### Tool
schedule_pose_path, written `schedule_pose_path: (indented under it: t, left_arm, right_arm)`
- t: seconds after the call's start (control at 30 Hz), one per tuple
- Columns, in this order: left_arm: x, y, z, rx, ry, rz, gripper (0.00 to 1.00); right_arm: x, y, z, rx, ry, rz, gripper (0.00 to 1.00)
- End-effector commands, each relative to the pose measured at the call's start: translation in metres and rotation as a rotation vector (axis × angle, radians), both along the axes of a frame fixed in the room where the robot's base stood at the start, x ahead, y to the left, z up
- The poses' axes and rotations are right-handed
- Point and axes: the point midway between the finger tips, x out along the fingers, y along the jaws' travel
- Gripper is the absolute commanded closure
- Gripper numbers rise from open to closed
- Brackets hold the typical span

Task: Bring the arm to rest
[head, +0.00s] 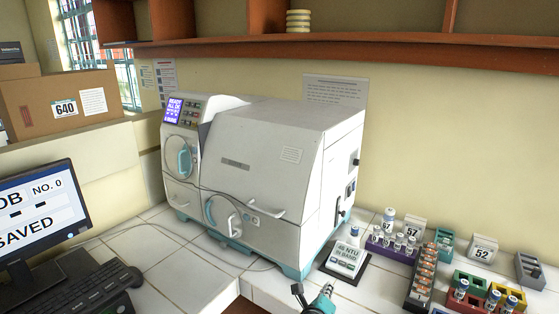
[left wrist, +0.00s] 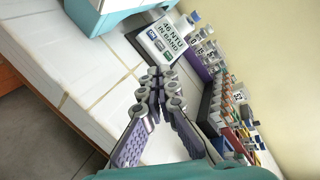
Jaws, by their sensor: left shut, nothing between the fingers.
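My left gripper (head: 318,300) shows at the bottom edge of the head view, in front of the white counter, and is mostly cut off by the frame. In the left wrist view its jointed grey fingers (left wrist: 160,78) come together at the tips. They are shut with nothing held. The counter (left wrist: 105,75) lies beyond and below them. My right gripper is in neither view.
A white incubator (head: 275,165) stands on the counter. Right of it are a turbidity meter (head: 345,262) reading "46 NTU IN BAND", a purple vial rack (head: 392,250) and several coloured racks. A monitor (head: 40,215) and keyboard (head: 90,290) stand left. A shelf (head: 350,42) runs above.

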Motion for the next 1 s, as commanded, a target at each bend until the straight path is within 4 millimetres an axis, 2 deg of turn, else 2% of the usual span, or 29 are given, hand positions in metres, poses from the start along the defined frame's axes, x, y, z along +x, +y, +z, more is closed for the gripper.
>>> schedule_pose_path:
  t: [0.27,0.47,0.53,0.67,0.8,0.9,1.0]
  left_arm:
    - [-0.005,0.056,0.018,-0.182,0.140,0.169,1.00]
    - [-0.024,0.118,0.032,-0.402,0.287,0.375,1.00]
    - [-0.037,0.147,0.037,-0.515,0.352,0.482,1.00]
    - [-0.076,0.207,0.042,-0.781,0.484,0.734,1.00]
    - [-0.131,0.259,0.039,-1.086,0.598,1.019,1.00]
    - [-0.171,0.285,0.032,-1.295,0.656,1.215,1.00]
    - [-0.205,0.302,0.023,-1.467,0.690,1.377,1.00]
  right_arm:
    - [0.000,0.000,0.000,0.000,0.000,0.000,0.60]
    - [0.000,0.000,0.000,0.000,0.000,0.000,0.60]
    - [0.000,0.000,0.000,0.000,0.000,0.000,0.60]
    - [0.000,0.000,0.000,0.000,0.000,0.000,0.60]
    - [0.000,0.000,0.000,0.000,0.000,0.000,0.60]
    - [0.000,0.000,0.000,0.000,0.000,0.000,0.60]
    - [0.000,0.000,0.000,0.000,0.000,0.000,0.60]
